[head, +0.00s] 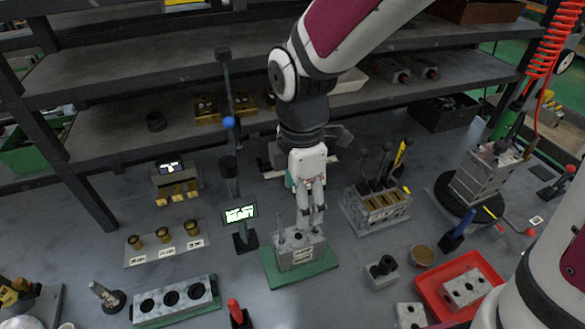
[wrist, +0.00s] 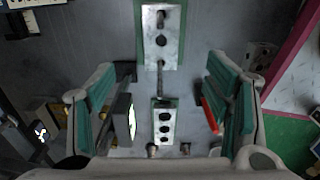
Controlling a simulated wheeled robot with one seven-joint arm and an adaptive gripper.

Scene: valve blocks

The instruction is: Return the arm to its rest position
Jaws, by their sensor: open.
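My arm reaches down from the top of the head view, over the workbench. My gripper (head: 311,222) points down above a grey valve block (head: 300,254) on a green mat (head: 272,276); whether the fingertips touch the block is unclear in this view. In the wrist view my gripper (wrist: 170,75) has its two green-padded fingers wide apart, with nothing held between them. A grey block with holes (wrist: 162,38) shows between and beyond the fingers, and a three-hole block (wrist: 155,125) sits lower.
A display reading READY (head: 240,213) stands left of my gripper, near a tall post with a blue ball (head: 228,122). A lever block (head: 377,205) and red tray (head: 431,292) are at right. Shelves (head: 150,75) cross behind my arm. A three-hole block (head: 172,298) is front left.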

